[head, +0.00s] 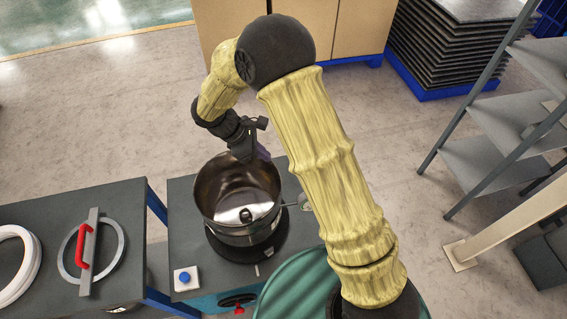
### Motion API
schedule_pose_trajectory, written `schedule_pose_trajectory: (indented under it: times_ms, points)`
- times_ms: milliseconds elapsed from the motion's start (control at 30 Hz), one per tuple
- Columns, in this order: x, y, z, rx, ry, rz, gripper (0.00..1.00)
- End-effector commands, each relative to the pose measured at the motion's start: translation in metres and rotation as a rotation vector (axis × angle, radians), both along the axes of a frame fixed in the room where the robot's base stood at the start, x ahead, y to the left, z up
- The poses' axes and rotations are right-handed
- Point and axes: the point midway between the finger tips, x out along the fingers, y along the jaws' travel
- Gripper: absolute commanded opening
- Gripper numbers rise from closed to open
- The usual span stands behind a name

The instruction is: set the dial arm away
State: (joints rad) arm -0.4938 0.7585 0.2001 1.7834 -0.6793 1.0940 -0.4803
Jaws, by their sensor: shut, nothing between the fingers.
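No part is clearly marked as the dial arm. A grey bar with a red handle (83,248) lies across a metal ring (118,238) on the dark left table. My gripper (261,153) hangs above the back right rim of a steel pot (238,232), apart from the bar and ring. It is shut and empty; its fingertips are small and dark here. Whether it touches the pot rim cannot be told.
The pot stands on a round black base (270,251). A blue button box (186,278) is at the bench's front left; a red knob (238,301) is below. A green drum (300,290) stands at the front. Grey shelves (490,165) are at right.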

Motion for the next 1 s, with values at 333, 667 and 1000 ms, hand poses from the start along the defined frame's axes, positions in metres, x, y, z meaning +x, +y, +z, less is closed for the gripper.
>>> schedule_pose_trajectory:
  times_ms: [333,667,1000]
  points:
    - [0.0,-0.028,-0.039,-0.003,0.005,-0.003,0.0]
    - [0.002,-0.064,-0.083,-0.002,0.002,-0.01,0.0]
    - [0.004,-0.091,-0.097,0.0,0.0,-0.004,0.0]
